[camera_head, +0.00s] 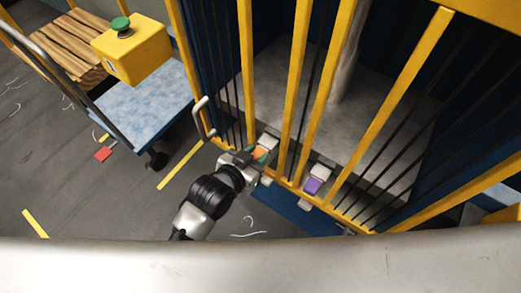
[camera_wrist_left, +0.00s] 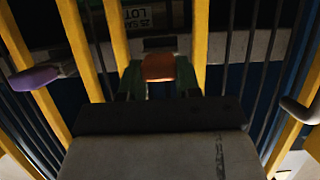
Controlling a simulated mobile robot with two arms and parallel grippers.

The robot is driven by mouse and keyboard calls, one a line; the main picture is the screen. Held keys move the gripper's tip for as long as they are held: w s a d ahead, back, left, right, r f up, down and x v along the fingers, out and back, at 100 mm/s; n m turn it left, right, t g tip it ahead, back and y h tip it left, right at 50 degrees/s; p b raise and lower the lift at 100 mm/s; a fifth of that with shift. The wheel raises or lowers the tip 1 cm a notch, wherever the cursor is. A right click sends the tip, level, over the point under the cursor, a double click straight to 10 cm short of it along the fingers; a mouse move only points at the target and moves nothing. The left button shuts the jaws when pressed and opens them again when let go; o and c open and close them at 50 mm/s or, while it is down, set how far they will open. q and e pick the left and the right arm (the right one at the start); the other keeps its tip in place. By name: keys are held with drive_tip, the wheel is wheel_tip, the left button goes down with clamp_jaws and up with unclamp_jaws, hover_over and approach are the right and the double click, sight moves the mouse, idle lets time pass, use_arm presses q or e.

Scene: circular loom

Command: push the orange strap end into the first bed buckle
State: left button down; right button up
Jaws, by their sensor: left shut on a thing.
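The orange strap end (camera_head: 261,153) is at the low front edge of the yellow-barred guard. My left gripper (camera_head: 257,157) is shut on it. In the left wrist view the orange strap end (camera_wrist_left: 158,67) sits between the two green-looking fingers (camera_wrist_left: 159,82). A grey buckle (camera_head: 268,141) lies just beyond it in the head view. In the wrist view a dark buckle opening (camera_wrist_left: 160,43) is directly ahead of the strap end, very close. I cannot tell whether the tip is inside it. My right gripper is not in view.
A purple strap piece (camera_head: 312,185) sits by another grey buckle (camera_head: 321,171) to the right. Yellow bars (camera_head: 293,85) stand on both sides of my left gripper. A blue cart (camera_head: 150,100) with a yellow button box (camera_head: 133,50) stands at left.

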use_arm(q)
drive_tip(key=s+a+p, duration=0.1)
drive_tip(key=s, duration=0.1)
drive_tip(key=s+a+p, duration=0.2)
drive_tip(key=shift+r, duration=0.1)
idle(0.5)
